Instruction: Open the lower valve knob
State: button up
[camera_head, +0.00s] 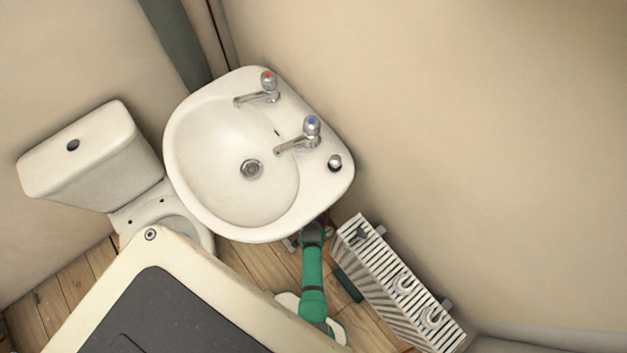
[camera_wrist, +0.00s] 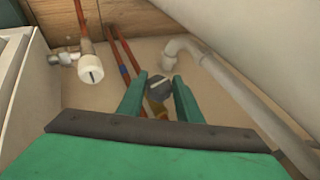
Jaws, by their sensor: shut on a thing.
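In the wrist view, a dark grey round valve knob (camera_wrist: 160,88) with a pale bar across its face sits between the two green fingers of my gripper (camera_wrist: 158,86). My gripper is shut on this knob. A yellowish brass fitting (camera_wrist: 157,109) shows just below the knob, partly hidden by the fingers. A second knob, white with a dark slot (camera_wrist: 90,70), is on a valve farther left, apart from my gripper. In the head view my green arm reaches under the washbasin (camera_head: 185,150), which hides my gripper and the knobs.
Red-brown pipes (camera_wrist: 123,63) run behind the knob. A grey-white waste pipe (camera_wrist: 225,80) bends down on the right. A white radiator (camera_head: 385,290) stands close right of my arm, and a toilet (camera_head: 85,155) stands left of the basin. Space under the basin is tight.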

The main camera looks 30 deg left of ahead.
jog(key=shift+d, duration=0.15)
jog(key=o, duration=1.1)
jog(key=shift+c, duration=0.2)
jog(key=shift+r, duration=0.1)
jog(key=v, duration=1)
jog(key=shift+s+r, duration=0.2)
jog(key=shift+r, duration=0.05)
